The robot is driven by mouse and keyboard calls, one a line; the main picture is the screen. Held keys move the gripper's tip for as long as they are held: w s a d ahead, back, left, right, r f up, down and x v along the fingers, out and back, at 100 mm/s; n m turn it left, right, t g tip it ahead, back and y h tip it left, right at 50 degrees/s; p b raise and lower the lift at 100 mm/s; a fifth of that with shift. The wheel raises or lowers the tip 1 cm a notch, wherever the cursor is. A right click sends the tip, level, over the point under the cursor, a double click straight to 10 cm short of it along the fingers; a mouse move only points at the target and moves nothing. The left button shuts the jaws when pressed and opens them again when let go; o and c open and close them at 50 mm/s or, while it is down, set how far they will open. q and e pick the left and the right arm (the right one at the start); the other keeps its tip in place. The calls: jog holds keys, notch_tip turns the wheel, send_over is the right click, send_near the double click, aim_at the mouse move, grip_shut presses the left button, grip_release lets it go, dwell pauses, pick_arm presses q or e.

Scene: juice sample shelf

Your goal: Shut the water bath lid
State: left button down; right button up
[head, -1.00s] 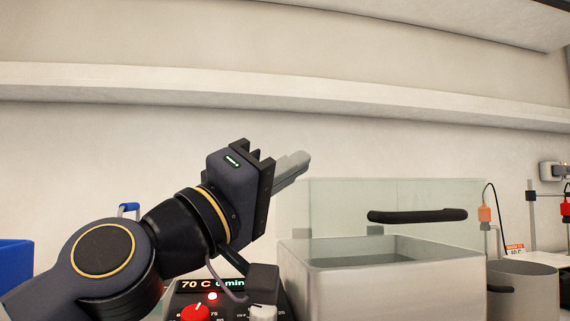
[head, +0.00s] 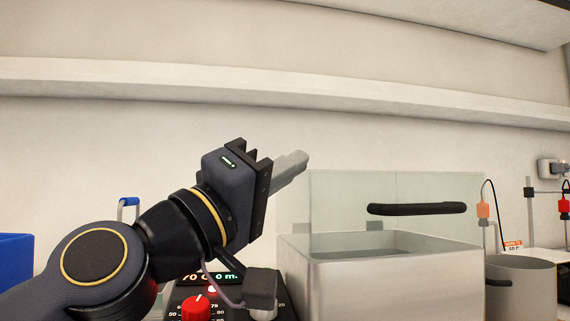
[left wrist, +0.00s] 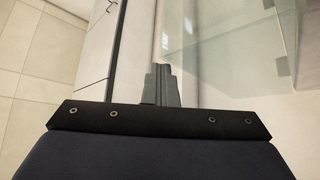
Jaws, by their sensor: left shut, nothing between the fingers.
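The water bath is a pale box-shaped tank (head: 390,285) at the lower right of centre in the head view. Its clear glass lid (head: 340,200) stands raised at the back, with a black bar handle (head: 416,209) across it. My left gripper (head: 292,168) is shut and empty, its fingertips just left of the lid's upper left corner. My right gripper is not in view.
A control panel with a red knob (head: 196,307) and a lit display sits left of the tank, partly behind my arm. A steel pot (head: 520,288) stands to the right. A blue bin (head: 15,260) is at far left. A wall ledge (head: 300,100) runs above.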

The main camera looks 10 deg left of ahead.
pick_arm(q)
notch_tip(320, 180, up, 4)
jog(key=p, duration=0.3)
jog(key=s+a+f+b, duration=0.3)
jog(key=a+f+b, duration=0.3)
jog(key=a, duration=0.1)
jog(key=shift+f+b, duration=0.25)
jog(key=shift+b, duration=0.1)
jog(key=shift+a, duration=0.1)
